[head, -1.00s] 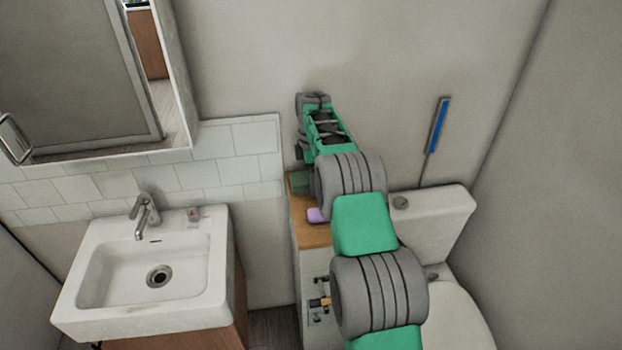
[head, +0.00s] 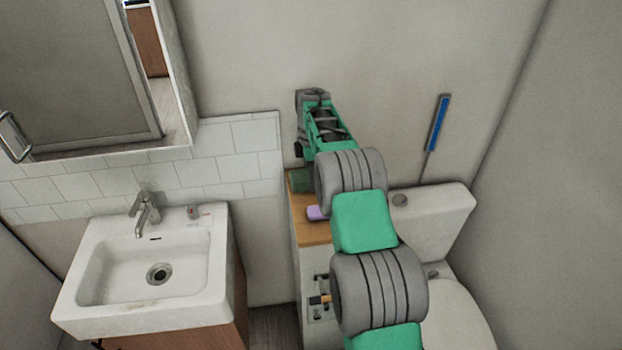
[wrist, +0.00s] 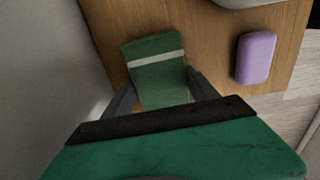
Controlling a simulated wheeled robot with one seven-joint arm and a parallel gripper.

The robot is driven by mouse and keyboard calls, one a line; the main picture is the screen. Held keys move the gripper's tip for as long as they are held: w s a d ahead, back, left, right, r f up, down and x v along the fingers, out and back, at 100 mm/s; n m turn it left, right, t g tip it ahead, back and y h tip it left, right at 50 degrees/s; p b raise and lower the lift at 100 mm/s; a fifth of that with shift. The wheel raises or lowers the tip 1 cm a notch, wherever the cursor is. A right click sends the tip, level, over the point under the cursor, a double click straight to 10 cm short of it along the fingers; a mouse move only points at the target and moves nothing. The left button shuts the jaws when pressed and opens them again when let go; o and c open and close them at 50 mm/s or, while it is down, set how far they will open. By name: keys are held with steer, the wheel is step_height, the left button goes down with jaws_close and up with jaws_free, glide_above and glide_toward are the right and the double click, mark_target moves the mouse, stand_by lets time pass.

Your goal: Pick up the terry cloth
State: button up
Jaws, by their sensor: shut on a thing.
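The terry cloth (wrist: 155,58) is a folded green cloth with a pale stripe, over the wooden top in the wrist view. My gripper (wrist: 160,95) is shut on it, with one dark finger on each side of the cloth. In the head view a small part of the green cloth (head: 300,183) shows beside my arm, at the back left corner of the wooden top. The fingers are hidden in the head view. I cannot tell whether the cloth touches the wood.
A purple soap-like block (wrist: 256,57) lies on the wooden top (wrist: 205,45), right of the cloth. A wall rises close on the left. A white sink (head: 75,300) stands left, a toilet (head: 462,315) right, and a blue-handled brush (head: 438,125) is at the back wall.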

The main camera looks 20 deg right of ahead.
steer(key=shift+r, duration=0.15)
steer(key=shift+w+r, duration=0.1)
steer(key=shift+r, duration=0.15)
step_height(320, 180, up, 3)
steer(key=shift+f+b, duration=0.2)
steer(key=shift+b, duration=0.3)
steer(key=s+a+r+b, duration=0.1)
steer(key=r, duration=0.1)
steer(key=s+a+r+b, duration=0.1)
steer(key=s, duration=0.1)
steer(key=shift+r, duration=0.4)
steer(key=s+a+r+b, duration=0.3)
steer(key=s+a+r, duration=0.2)
steer(key=s, duration=0.3)
steer(key=shift+s+a+r, duration=0.35)
steer(key=shift+a+r, duration=0.05)
steer(key=shift+a, duration=0.05)
